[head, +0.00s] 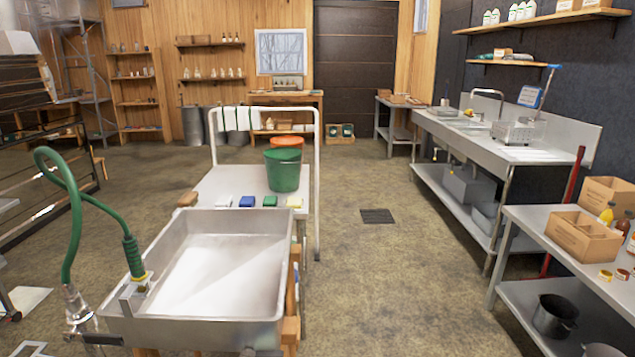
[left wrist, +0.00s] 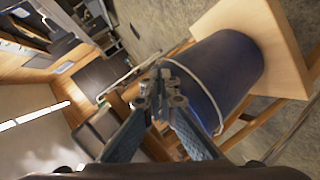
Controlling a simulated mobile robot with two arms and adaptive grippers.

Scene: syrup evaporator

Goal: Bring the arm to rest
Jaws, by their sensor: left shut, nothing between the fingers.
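My left gripper (left wrist: 161,84) is in the left wrist view, its fingertips together and nothing held between them. Behind and to the right of the fingers is a dark blue bucket (left wrist: 228,66) with a pale wire handle, on a wooden stand (left wrist: 287,45). I cannot tell how far the fingertips are from the bucket and its handle. I cannot make out either gripper in the head view. My right gripper shows in neither view.
In the head view, a metal basin (head: 215,270) stands close in front. A green hose (head: 72,220) loops at its left. A cart (head: 230,183) behind it holds a green bucket (head: 282,170). A steel sink counter (head: 480,135) stands right; the middle floor (head: 365,260) is clear.

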